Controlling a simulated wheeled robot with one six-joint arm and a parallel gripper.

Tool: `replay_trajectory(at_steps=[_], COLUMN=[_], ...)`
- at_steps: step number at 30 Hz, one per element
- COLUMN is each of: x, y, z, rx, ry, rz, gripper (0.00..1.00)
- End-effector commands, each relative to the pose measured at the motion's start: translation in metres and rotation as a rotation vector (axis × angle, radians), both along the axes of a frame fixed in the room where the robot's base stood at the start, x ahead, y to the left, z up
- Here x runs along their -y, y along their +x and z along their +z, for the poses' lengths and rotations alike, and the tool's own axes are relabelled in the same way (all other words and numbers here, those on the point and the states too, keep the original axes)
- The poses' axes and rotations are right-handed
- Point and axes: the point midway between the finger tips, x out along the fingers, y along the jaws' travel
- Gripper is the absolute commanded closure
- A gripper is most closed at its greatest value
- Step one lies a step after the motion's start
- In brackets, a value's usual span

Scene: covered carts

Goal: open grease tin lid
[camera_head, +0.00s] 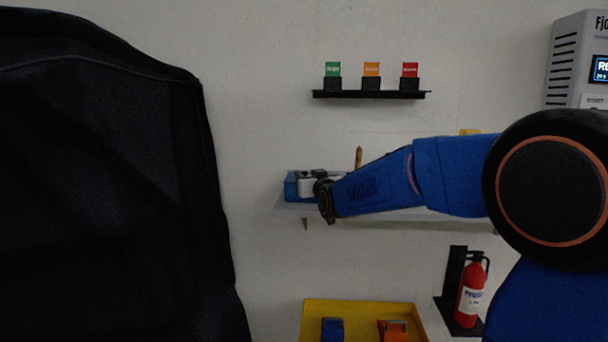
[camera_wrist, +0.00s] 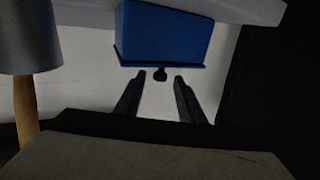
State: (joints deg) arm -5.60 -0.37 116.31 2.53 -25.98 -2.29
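The blue grease tin (camera_head: 291,187) sits at the left end of the wall shelf, partly hidden behind my gripper in the head view. In the wrist view, which looks upside down, the tin (camera_wrist: 164,35) shows with a thin dark lid (camera_wrist: 150,64) and a small dark knob (camera_wrist: 161,77) on it. The lid lies flat against the tin. My gripper (camera_wrist: 162,80) is open. Its two dark fingertips are on either side of the knob, with a visible gap on each side. I cannot tell whether the fingertips are level with the knob in depth.
A grey cylinder (camera_wrist: 32,38) with a wooden handle (camera_wrist: 27,108) stands beside the tin. The shelf (camera_head: 400,215) runs right beneath my arm. A small upper shelf (camera_head: 370,94) holds three coloured blocks. A black covered cart (camera_head: 110,190) fills the left. A yellow tray (camera_head: 365,307) is below; a fire extinguisher (camera_head: 470,290) hangs right.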

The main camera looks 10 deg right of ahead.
Motion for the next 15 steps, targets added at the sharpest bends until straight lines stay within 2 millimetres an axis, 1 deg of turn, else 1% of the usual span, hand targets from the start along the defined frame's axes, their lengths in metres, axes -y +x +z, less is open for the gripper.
replay_trajectory(at_steps=[1,6,10,15], x=[-0.001,-0.002,-0.003,-0.003], y=[0.008,0.026,0.033,0.036], z=[-0.001,0.000,0.000,0.000], rx=[-0.001,0.000,0.000,0.000], ry=[0.000,0.000,0.000,0.000], rz=[0.000,0.000,0.000,0.000], gripper=[0.64,0.64,0.64,0.64])
